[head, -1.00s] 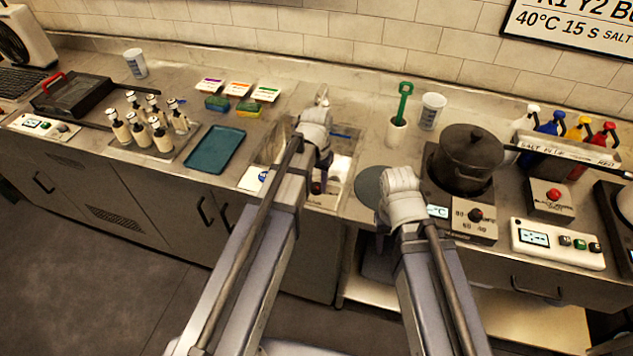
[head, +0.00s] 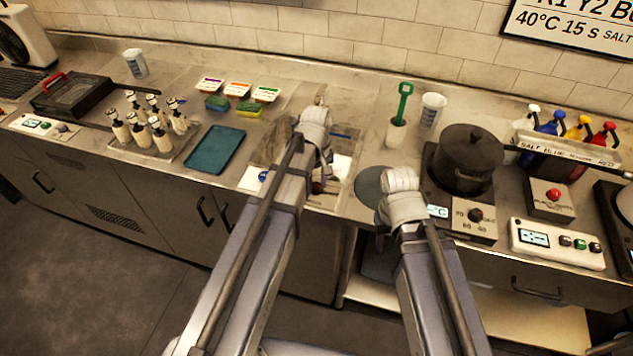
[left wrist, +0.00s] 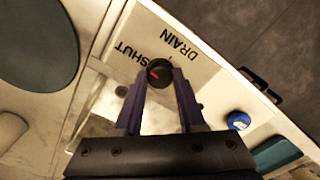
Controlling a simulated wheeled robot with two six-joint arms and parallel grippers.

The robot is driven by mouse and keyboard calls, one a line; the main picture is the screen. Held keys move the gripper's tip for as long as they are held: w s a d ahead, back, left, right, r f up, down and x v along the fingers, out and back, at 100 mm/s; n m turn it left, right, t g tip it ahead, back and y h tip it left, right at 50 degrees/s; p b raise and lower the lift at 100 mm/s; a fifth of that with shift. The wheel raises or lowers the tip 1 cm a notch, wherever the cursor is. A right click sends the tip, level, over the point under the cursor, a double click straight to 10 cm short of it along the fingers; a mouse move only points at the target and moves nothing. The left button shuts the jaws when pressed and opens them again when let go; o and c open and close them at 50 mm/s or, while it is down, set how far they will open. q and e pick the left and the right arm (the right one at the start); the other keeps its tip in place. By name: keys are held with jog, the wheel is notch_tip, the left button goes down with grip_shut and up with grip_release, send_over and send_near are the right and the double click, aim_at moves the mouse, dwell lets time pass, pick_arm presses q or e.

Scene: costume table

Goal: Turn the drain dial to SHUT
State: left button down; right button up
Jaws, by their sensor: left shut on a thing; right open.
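The drain dial (left wrist: 160,72) is a small dark round knob with a red pointer mark. It sits on a pale panel (left wrist: 203,72) lettered SHUT and DRAIN. In the left wrist view the pointer lies on the SHUT-lettering side of the knob, but its exact line is hard to read. My left gripper (left wrist: 160,80) is shut on the dial, a finger on either side. In the head view my left gripper (head: 319,184) is at the sink's front edge, and the dial is hidden there. My right gripper (head: 400,186) is open beside the round grey-blue mat; its fingertips are mostly hidden.
A blue button (head: 263,176) is left of my left gripper. A teal tray (head: 215,150) and pump bottles stand farther left. On the right are the round mat (head: 369,178), a dark pot (head: 466,160), a temperature knob box (head: 474,224) and a red-button box (head: 551,199).

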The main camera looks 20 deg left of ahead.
aim_at(317, 186)
pick_arm(q)
jog(key=shift+n, duration=0.5)
jog(key=c, duration=0.5)
grip_release()
notch_tip(317, 186, up, 8)
jog(key=p, duration=0.8)
jog(key=shift+f, duration=0.1)
